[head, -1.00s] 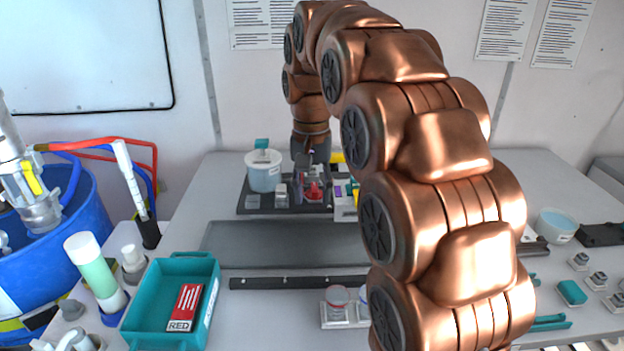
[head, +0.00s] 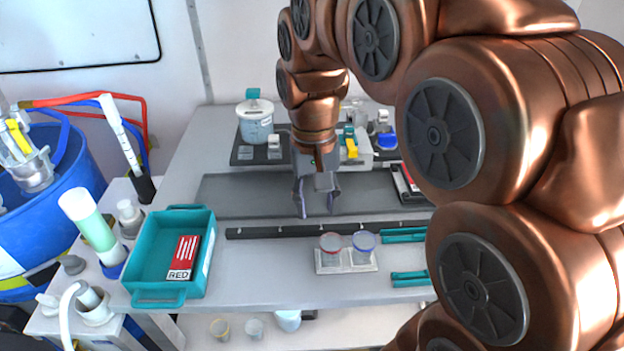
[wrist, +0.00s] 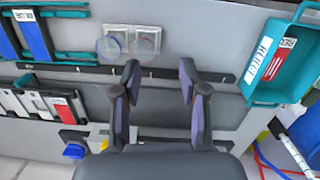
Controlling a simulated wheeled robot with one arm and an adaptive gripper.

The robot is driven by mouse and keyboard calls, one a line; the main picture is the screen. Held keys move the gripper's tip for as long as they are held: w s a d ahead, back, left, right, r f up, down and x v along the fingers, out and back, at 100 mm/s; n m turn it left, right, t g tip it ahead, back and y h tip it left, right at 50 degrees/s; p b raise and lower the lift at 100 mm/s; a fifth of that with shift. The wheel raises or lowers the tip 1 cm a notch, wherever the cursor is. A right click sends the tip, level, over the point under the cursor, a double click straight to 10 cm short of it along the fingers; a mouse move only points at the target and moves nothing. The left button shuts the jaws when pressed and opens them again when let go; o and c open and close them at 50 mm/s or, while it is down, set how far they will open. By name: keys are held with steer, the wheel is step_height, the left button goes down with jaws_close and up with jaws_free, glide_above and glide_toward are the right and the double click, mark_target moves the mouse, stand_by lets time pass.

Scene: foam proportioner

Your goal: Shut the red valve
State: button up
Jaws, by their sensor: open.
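My gripper (head: 316,208) is open and empty, pointing down above the dark grey strip of the bench in the head view. In the wrist view its two fingers (wrist: 158,78) stand apart with only bench between them. I cannot make out the red valve in either view now; my gripper and arm cover part of the dark board at the back. On that board a yellow handle (head: 351,148) and a blue knob (head: 387,141) show to the right of my gripper. The yellow part (wrist: 104,143) and blue knob (wrist: 74,151) also show in the wrist view.
A white bucket (head: 255,126) stands at the back left. A teal tray (head: 158,291) with a red card (head: 184,258) is at front left. Two small jars (head: 347,246) stand at front. A rack (head: 408,184) lies right of my gripper. The dark strip's left part is clear.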

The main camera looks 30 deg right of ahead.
steer(key=shift+n, duration=0.5)
steer(key=shift+s+a+f, duration=0.15)
steer(key=shift+s+f, duration=0.2)
steer(key=shift+s, duration=0.45)
steer(key=shift+s+a+f, duration=0.2)
steer(key=shift+s+f, duration=0.15)
steer(key=shift+s, duration=0.45)
steer(key=shift+s+a+f, duration=0.15)
steer(key=shift+s+f, duration=0.2)
steer(key=shift+s, duration=0.45)
steer(key=s+f+n, duration=0.1)
steer(key=s+f, duration=0.2)
steer(key=s, duration=0.3)
steer(key=s+a+f+n, duration=0.1)
steer(key=s+f, duration=0.2)
steer(key=s, duration=0.3)
steer(key=shift+a+f+g, duration=0.2)
steer(key=shift+f+g, duration=0.1)
steer(key=shift+f, duration=0.05)
steer(key=shift+d, duration=0.1)
